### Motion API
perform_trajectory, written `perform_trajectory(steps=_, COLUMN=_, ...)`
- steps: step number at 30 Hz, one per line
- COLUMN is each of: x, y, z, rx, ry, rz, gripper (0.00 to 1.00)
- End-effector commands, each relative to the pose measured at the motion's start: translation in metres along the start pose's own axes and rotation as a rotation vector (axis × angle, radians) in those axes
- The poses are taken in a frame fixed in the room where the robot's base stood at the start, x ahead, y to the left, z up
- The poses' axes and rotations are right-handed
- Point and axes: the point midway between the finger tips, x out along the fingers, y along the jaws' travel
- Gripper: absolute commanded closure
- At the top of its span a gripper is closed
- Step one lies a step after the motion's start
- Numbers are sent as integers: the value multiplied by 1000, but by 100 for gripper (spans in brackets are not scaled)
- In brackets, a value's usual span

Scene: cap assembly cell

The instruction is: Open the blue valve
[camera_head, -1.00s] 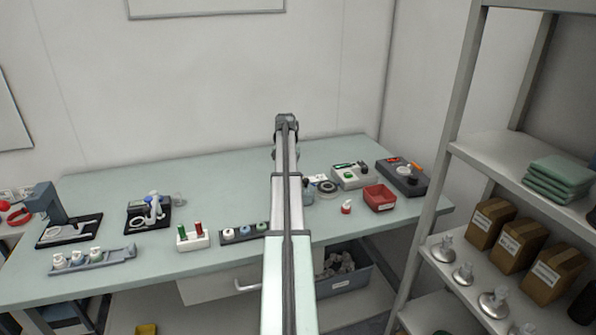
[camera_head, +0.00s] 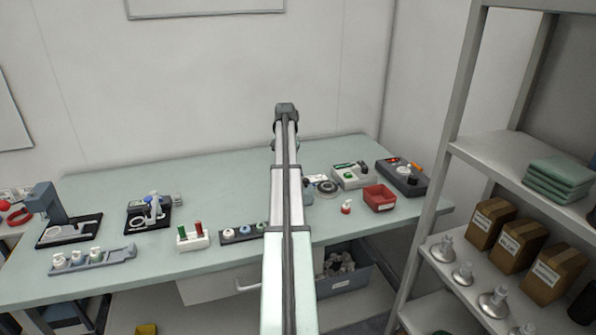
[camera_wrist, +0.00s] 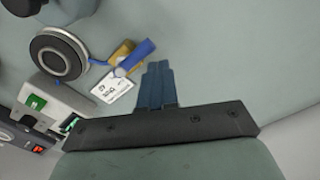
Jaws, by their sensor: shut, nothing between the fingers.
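The blue valve shows in the wrist view as a blue lever (camera_wrist: 136,58) on a small brass body (camera_wrist: 121,52), beside a white label card (camera_wrist: 113,91). The lever lies at a slant across the brass body. My gripper (camera_wrist: 155,66) has its dark blue fingers together with nothing between them. The fingertips are just right of and below the lever in the wrist view. They look apart from it, though height above the table is hard to judge. In the head view my arm hides the gripper, and I cannot make out the valve there.
A round dark disc (camera_wrist: 58,56) stands left of the valve. A light box with a green button (camera_wrist: 37,102) is lower left. A red bin (camera_head: 379,198) is at the table's right side. Several fixtures stand on the left half. The back of the table is clear.

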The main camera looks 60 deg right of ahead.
Motion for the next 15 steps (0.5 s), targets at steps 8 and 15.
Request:
perform_trajectory(steps=8, x=-18, y=0, z=0, rx=0, ry=0, rz=0, gripper=100)
perform_trajectory(steps=15, x=-34, y=0, z=0, rx=0, ry=1, rz=0, gripper=100)
